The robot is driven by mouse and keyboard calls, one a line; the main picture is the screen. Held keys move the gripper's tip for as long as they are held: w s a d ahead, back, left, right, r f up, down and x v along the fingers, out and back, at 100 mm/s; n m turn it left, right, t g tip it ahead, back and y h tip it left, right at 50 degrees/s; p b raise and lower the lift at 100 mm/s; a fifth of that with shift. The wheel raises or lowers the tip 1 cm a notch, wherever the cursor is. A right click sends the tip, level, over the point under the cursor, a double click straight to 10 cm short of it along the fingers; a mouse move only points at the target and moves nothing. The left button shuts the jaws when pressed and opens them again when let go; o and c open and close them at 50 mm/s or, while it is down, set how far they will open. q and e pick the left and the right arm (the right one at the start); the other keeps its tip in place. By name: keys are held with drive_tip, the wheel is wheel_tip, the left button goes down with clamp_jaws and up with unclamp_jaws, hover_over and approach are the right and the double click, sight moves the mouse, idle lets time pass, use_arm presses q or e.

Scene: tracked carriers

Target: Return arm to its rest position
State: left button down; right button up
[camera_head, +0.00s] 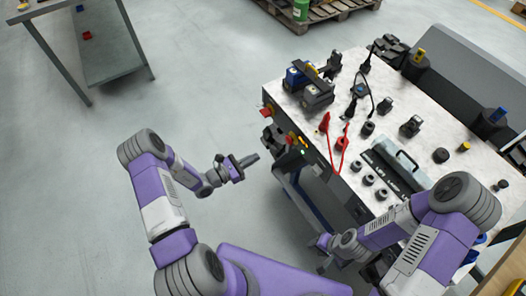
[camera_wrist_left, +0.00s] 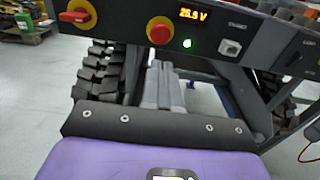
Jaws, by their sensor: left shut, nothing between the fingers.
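My left arm (camera_head: 152,190) is purple and grey and comes up on the left in the head view. My left gripper (camera_head: 252,159) is shut and empty, over open floor just left of the tracked carrier's end. In the left wrist view its closed fingers (camera_wrist_left: 163,85) point below the carrier's control panel (camera_wrist_left: 215,42). My right arm (camera_head: 415,240) is bent over the near edge of the carrier's top. My right gripper (camera_head: 322,245) is low beside the carrier; its fingers are too small and dark to read.
The carrier's light top (camera_head: 345,85) holds cables, red clips, black parts and a case (camera_head: 395,165). The panel has a red switch (camera_wrist_left: 77,13), an emergency stop (camera_wrist_left: 160,31) and a lit display (camera_wrist_left: 193,15). A table (camera_head: 100,45) stands far left; floor between is clear.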

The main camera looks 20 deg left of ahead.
use_arm(q)
drive_tip(key=shift+s+a, duration=0.3)
drive_tip(key=shift+s, duration=0.1)
drive_tip(key=s+d+f+m+g+h, duration=0.2)
drive_tip(key=s+d+f+m+g, duration=0.2)
drive_tip(key=s+d+m+g, duration=0.6)
drive_tip(key=s+d+f+m+g+y, duration=0.1)
drive_tip(key=s+f+m+y, duration=0.1)
drive_tip(key=s+m+y, duration=0.2)
drive_tip(key=s+d+f+m+g+y, duration=0.2)
drive_tip(key=s+m+y, duration=0.3)
drive_tip(key=m, duration=0.6)
drive_tip(key=shift+s+m, duration=0.3)
drive_tip(key=shift+s, duration=0.25)
drive_tip(key=shift+d, duration=0.1)
